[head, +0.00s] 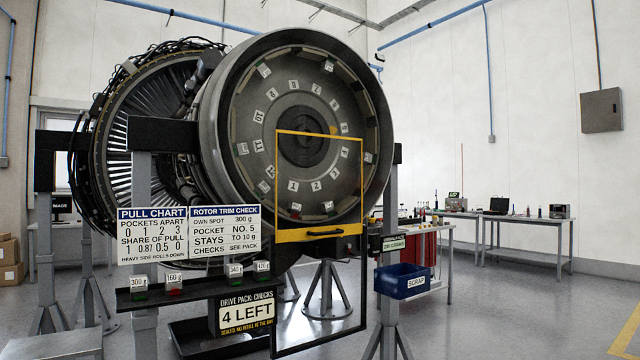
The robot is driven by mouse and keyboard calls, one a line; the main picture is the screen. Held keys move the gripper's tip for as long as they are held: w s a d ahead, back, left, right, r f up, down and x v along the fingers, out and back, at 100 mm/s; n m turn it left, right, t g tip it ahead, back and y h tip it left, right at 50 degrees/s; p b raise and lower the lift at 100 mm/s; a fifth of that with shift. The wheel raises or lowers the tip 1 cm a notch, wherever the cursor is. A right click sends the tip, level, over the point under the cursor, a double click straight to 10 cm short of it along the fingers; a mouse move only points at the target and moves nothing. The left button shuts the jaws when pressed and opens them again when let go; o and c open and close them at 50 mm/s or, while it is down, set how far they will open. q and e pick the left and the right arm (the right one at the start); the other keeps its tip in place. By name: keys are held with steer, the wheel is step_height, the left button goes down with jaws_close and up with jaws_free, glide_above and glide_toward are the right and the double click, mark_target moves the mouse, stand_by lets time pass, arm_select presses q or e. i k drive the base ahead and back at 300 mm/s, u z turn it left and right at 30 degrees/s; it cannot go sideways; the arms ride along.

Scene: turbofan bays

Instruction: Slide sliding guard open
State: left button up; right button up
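The sliding guard (318,235) is a tall open frame, yellow in its upper part and black below. A yellow crossbar with a dark handle (325,233) runs across its middle. The guard stands in front of the lower part of the round grey rotor face (305,80), which has numbered pockets around it. The upper and left parts of the rotor are outside the guard's outline. Neither of my grippers shows in the head view.
Left of the guard is a shelf (200,290) with small weights, below the pull chart (152,236). A sign (247,313) reads "4 LEFT". A blue scrap bin (402,280) is mounted at the right. Grey posts flank the rotor. The floor at right is clear.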

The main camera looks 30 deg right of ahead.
mark_target(307, 233)
steer(key=z, duration=0.2)
steer(key=i, duration=0.8)
steer(key=z, duration=0.6)
steer(key=i, duration=2.05)
steer(key=u, duration=0.05)
